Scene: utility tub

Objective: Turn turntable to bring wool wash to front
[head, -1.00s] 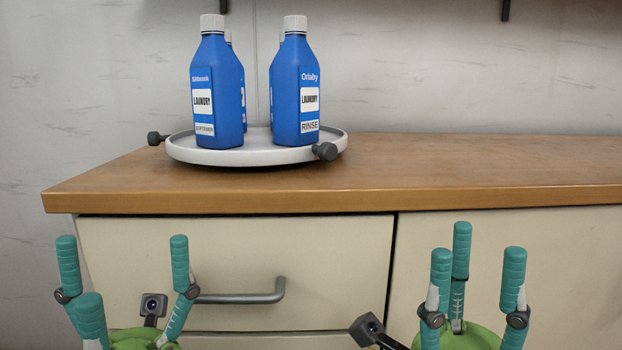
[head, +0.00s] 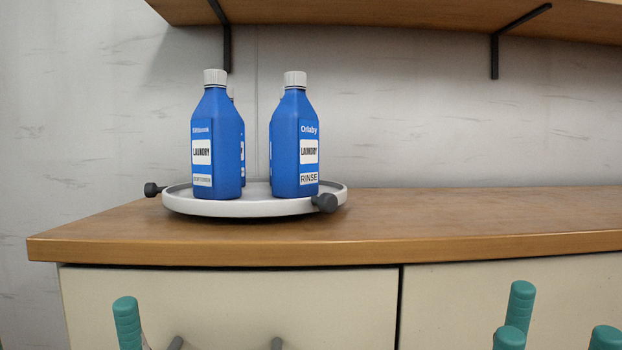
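The turntable (head: 250,208) is a round pale tray with dark grey knobs at its left (head: 153,189) and front right (head: 325,203), standing on the wooden counter. Two blue white-capped bottles stand at its front: a left one whose small label seems to read softener (head: 216,150) and a right one labelled rinse (head: 294,150). Parts of more blue bottles (head: 242,150) show behind them, their labels hidden; I read no wool wash label. My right gripper (head: 556,322) is open and empty, low at the right. My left gripper (head: 127,322) shows only one fingertip, below the counter edge.
The wooden counter top (head: 470,215) is clear right of the turntable. Its front edge stands between my grippers and the turntable. Cream drawer fronts (head: 230,305) lie below. A wooden shelf (head: 400,20) on dark brackets hangs above.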

